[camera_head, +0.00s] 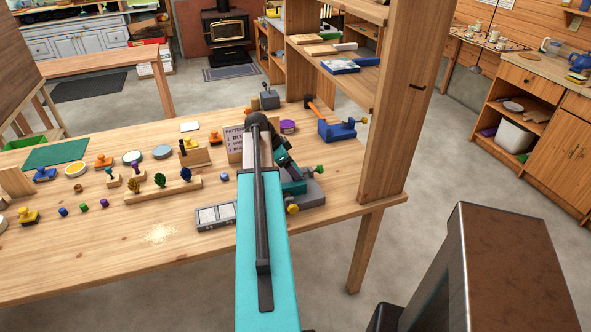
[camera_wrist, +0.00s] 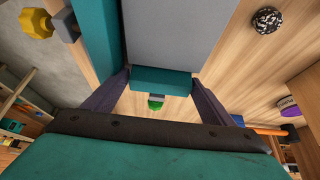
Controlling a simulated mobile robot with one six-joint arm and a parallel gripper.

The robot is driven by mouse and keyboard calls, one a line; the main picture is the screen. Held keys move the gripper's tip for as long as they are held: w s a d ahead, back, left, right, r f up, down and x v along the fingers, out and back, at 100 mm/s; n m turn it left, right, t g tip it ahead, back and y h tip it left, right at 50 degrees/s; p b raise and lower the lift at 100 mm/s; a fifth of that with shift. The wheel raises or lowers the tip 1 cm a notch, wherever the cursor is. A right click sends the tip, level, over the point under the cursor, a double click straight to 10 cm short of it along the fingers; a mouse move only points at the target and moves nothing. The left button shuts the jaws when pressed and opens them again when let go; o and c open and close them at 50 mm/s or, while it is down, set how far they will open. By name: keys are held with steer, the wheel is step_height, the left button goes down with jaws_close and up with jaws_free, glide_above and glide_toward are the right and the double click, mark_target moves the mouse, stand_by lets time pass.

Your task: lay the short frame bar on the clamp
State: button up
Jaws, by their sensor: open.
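The clamp (camera_head: 313,192) is a grey base with teal parts, a green knob and a yellow knob, near the right end of the bench. It fills the top of the wrist view (camera_wrist: 180,35), with its yellow knob at the upper left. My gripper (camera_head: 285,158) is over the clamp, partly hidden by my arm in the head view. In the wrist view my gripper (camera_wrist: 162,82) is open, its dark fingers on either side of a teal clamp block (camera_wrist: 165,80). I cannot tell whether they touch it. I cannot make out the short frame bar in either view.
A wooden post (camera_head: 405,100) rises just right of the clamp. A blue vise (camera_head: 338,131) and purple roll (camera_head: 288,126) stand behind it. A grey compartment tray (camera_head: 215,215) lies left of it. Several stamps and small blocks crowd the bench's left; its front is mostly clear.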

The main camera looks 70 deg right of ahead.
steer(key=b+v, duration=0.2)
steer(key=v, duration=0.9)
steer(key=shift+r, duration=0.35)
steer(key=shift+w, duration=0.15)
stand_by(0.3)
